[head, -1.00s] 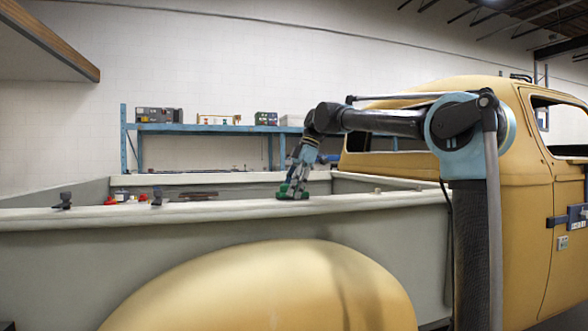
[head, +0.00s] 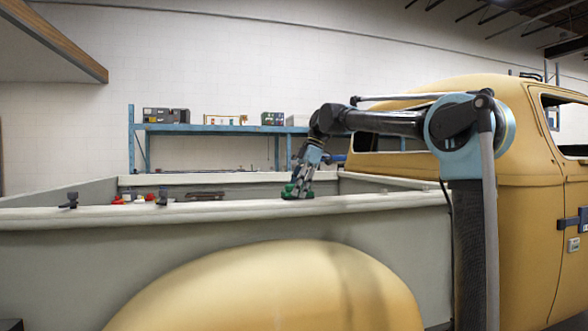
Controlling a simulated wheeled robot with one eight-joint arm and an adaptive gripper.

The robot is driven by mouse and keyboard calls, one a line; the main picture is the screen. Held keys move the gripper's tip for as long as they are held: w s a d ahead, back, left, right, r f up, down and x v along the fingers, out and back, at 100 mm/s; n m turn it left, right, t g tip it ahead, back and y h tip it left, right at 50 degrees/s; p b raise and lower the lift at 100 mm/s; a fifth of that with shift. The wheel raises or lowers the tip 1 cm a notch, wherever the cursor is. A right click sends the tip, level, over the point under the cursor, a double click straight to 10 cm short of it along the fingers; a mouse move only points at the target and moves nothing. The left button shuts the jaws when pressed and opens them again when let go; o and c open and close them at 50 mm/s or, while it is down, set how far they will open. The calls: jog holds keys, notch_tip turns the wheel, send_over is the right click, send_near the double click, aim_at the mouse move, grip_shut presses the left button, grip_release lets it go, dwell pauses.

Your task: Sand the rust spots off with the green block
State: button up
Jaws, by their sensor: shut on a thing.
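My gripper (head: 299,183) is shut on the green block (head: 296,192), and its fingers hide part of it. Any rust under the block is hidden.
The yellow cab (head: 510,190) closes off the right, the yellow fender (head: 265,290) bulges below. A blue shelf (head: 210,128) stands behind.

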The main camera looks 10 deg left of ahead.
jog(key=shift+w+a, duration=0.25)
jog(key=shift+w, duration=0.1)
jog(key=shift+w+a, duration=0.2)
jog(key=shift+w, duration=0.1)
notch_tip(320, 180, up, 2)
jog(key=shift+d+r, duration=0.1)
jog(key=shift+r, duration=0.65)
jog(key=shift+a+r, duration=0.15)
jog(key=shift+r, duration=0.95)
jog(key=shift+a+r, duration=0.1)
jog(key=shift+r, duration=1)
jog(key=shift+s, duration=0.1)
jog(key=shift+s+a, duration=0.1)
jog(key=shift+a, duration=0.15)
